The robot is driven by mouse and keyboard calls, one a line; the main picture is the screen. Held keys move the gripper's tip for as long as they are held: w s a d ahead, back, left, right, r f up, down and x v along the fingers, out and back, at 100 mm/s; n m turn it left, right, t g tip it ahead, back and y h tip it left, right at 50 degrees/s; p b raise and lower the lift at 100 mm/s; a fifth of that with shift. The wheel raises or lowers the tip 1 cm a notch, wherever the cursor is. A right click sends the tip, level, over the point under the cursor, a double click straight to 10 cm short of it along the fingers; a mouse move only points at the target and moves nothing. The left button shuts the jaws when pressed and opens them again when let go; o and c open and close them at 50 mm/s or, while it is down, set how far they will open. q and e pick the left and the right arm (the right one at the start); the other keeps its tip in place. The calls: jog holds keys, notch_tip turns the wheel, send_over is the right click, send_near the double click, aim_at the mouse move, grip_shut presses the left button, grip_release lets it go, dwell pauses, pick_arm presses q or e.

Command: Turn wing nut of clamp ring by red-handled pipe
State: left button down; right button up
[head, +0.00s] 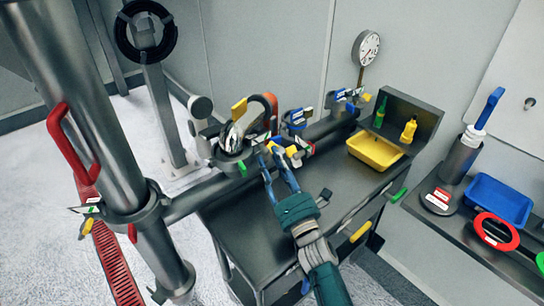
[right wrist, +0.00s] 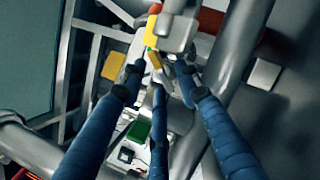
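A thick grey pipe (head: 100,135) with a red handle (head: 62,150) stands upright at the left of the head view. A clamp ring (head: 145,215) goes around it where a horizontal pipe meets it. A small yellow part (head: 86,229), possibly a wing nut, sticks out beside it. My right gripper (head: 271,158) is at the horizontal pipe near the middle, well right of that upright pipe. In the right wrist view its blue fingers (right wrist: 157,72) stand apart around a small yellow piece (right wrist: 154,58); I cannot tell whether they touch it. My left gripper is not in view.
A dark workbench (head: 265,235) bears a yellow tray (head: 375,151) and a yellow bottle (head: 408,130). A gauge (head: 366,48) stands behind. A right-hand bench holds a blue tray (head: 500,200) and a red ring (head: 497,231). Several clamps crowd the horizontal pipe.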

jog(key=shift+w+a+r, duration=0.1)
jog(key=shift+w+r, duration=0.05)
jog(key=shift+w, duration=0.15)
jog(key=shift+c, duration=0.8)
grip_shut()
jog(key=shift+n+b, duration=0.3)
jog(key=shift+b, duration=0.1)
pick_arm(q)
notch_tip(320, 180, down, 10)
jog(key=b, duration=0.9)
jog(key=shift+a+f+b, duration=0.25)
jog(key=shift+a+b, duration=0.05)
jog(key=shift+b, duration=0.1)
pick_arm(e)
jog(key=shift+w+f+n+g+y, duration=0.15)
jog(key=shift+n+y, duration=0.6)
jog(key=shift+n, duration=0.8)
jog(key=shift+s+f+n+g+y, duration=0.1)
jog(key=shift+n+g+y, duration=0.1)
jog(key=shift+n+y, duration=0.95)
jog(key=shift+w+f+n+g+y, duration=0.15)
jog(key=shift+n+y, duration=0.25)
jog(key=shift+n, duration=1.5)
jog(key=shift+r, duration=0.1)
